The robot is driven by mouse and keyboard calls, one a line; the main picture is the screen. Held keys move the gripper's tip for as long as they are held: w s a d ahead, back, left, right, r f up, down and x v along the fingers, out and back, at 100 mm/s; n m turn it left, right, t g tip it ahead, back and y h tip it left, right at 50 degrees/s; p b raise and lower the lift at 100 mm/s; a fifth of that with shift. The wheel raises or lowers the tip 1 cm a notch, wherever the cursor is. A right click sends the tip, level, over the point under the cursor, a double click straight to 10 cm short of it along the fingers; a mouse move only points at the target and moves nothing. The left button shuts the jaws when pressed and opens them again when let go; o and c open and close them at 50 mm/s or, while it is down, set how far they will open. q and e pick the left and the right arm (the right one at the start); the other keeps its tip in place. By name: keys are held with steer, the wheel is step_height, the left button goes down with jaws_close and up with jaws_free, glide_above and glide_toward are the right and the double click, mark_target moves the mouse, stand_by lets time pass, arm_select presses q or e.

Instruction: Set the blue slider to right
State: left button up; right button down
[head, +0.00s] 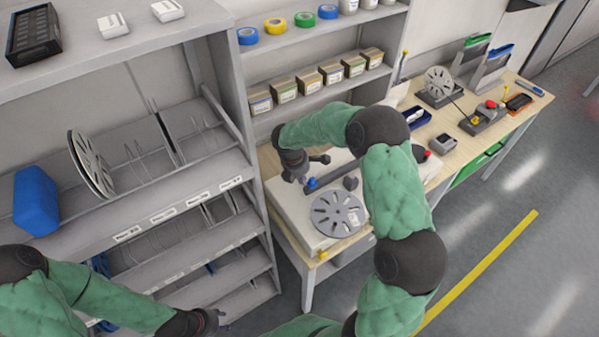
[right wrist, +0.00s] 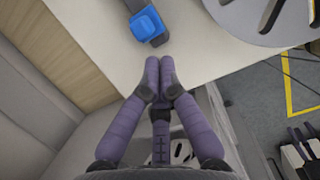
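The blue slider (head: 312,183) sits near the left end of a dark rail (head: 333,176) on the pale bench top in the head view. It shows close up as a blue block at the top of the right wrist view (right wrist: 147,24). My right gripper (right wrist: 160,60) has its two fingertips together with nothing between them, just short of the slider. A small gap shows between fingertips and slider. In the head view, my right gripper (head: 290,177) hangs left of the slider, partly hidden by its wrist. My left gripper (head: 215,319) is low by the shelf; its fingers are unclear.
A grey slotted reel (head: 338,213) lies right in front of the rail. A grey shelf rack (head: 255,190) stands left of the bench. Small boxes (head: 307,84) line a shelf behind. More devices, including a reel stand (head: 438,84), stand further right.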

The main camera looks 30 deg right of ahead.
steer(key=shift+x, duration=1.1)
steer(key=d, duration=0.8)
steer(key=w+d+p, duration=0.1)
steer(key=d, duration=0.8)
steer(key=w+d+p, duration=0.1)
steer(key=d, duration=0.7)
steer(key=shift+d, duration=0.35)
arm_select(q)
step_height(320, 180, up, 2)
steer(key=shift+r, duration=0.1)
arm_select(e)
steer(key=shift+r, duration=0.15)
